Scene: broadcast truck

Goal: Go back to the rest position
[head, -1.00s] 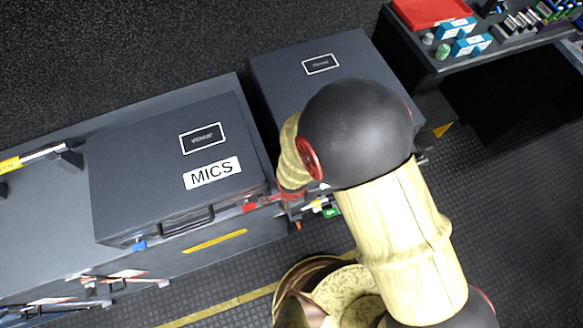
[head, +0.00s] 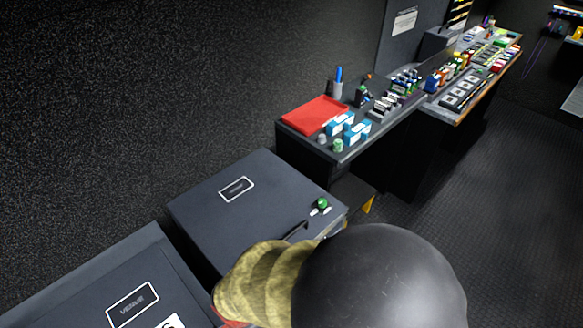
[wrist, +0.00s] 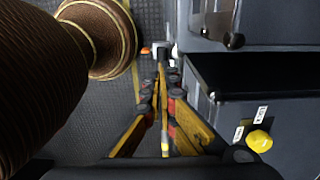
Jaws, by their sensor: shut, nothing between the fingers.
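My gripper (wrist: 161,72) is shut and empty in the wrist view, its two fingers together and pointing toward the top. It hangs beside the dark cases, over the gap near the floor. A dark case edge (wrist: 225,60) is close on its right.
A dark case (head: 255,205) has a green knob-like object (head: 321,203) at its right corner. A desk with a red tray (head: 314,115) and several small items stands behind. The floor (head: 480,190) at right is clear.

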